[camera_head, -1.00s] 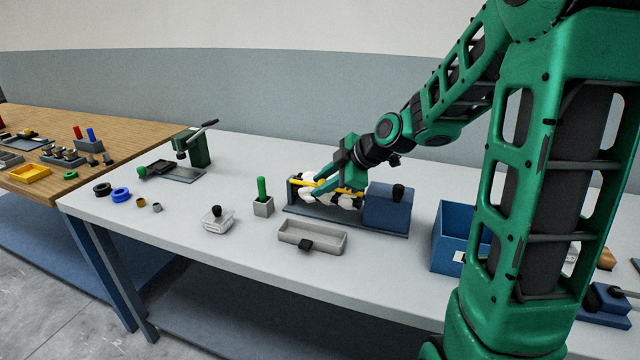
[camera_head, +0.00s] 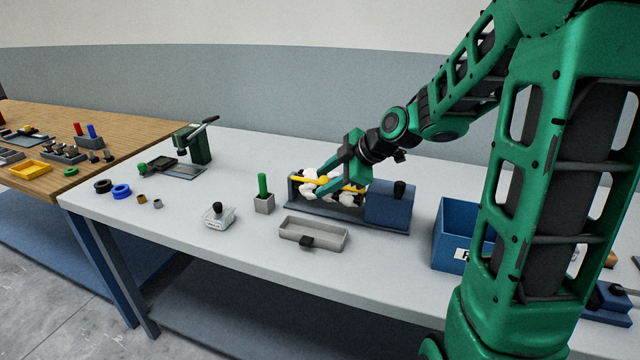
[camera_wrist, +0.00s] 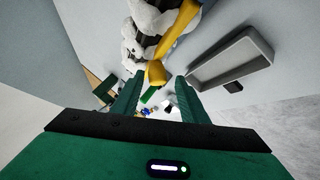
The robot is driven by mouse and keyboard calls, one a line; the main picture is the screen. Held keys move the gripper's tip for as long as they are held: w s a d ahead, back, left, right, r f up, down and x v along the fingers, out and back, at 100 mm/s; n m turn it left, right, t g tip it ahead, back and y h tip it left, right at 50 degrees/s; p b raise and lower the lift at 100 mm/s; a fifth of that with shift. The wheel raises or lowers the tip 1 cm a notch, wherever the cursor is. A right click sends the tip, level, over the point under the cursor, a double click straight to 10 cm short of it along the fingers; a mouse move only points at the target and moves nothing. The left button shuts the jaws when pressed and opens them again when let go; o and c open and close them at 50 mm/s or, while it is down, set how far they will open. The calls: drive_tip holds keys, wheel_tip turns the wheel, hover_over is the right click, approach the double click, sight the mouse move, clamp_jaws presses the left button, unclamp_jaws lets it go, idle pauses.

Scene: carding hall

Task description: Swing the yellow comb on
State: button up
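The yellow comb (camera_head: 345,184) is a long bar along the carding device, beside a dark roller with white fluffy clumps (camera_head: 347,198). A rounded yellow knob shows on it near my gripper. In the wrist view the comb (camera_wrist: 177,35) runs down from the top, and its knob sits between my fingertips. In the wrist view my gripper (camera_wrist: 156,84) is open, with a gap on each side of the knob. Whether the comb touches the roller is unclear.
The device's blue housing (camera_head: 388,206) with a black knob stands right of the roller. A grey tray (camera_head: 313,233) lies in front. A green-handled block (camera_head: 263,194) stands left, a blue bin (camera_head: 450,235) right. A green lever press (camera_head: 193,145) stands farther left.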

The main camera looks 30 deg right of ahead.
drive_tip(key=v, duration=0.9)
drive_tip(key=shift+s, duration=0.15)
drive_tip(key=s+d+f+m+g+h, duration=0.1)
drive_tip(key=s+f+m+g, duration=0.1)
drive_tip(key=s+m, duration=0.5)
drive_tip(key=s+d+f+m+g+h, duration=0.1)
drive_tip(key=s+d+f+m+g, duration=0.1)
drive_tip(key=s+m, duration=0.5)
drive_tip(key=s+d+f+m+g+h, duration=0.1)
drive_tip(key=s+f+m+g, duration=0.3)
drive_tip(key=s, duration=1)
drive_tip(key=m+h, duration=0.1)
drive_tip(key=m, duration=0.1)
drive_tip(key=shift+s+d+f+m, duration=0.3)
drive_tip(key=shift+d+f+m, duration=0.1)
drive_tip(key=shift+w+f, duration=0.25)
drive_tip(key=shift+w, duration=0.4)
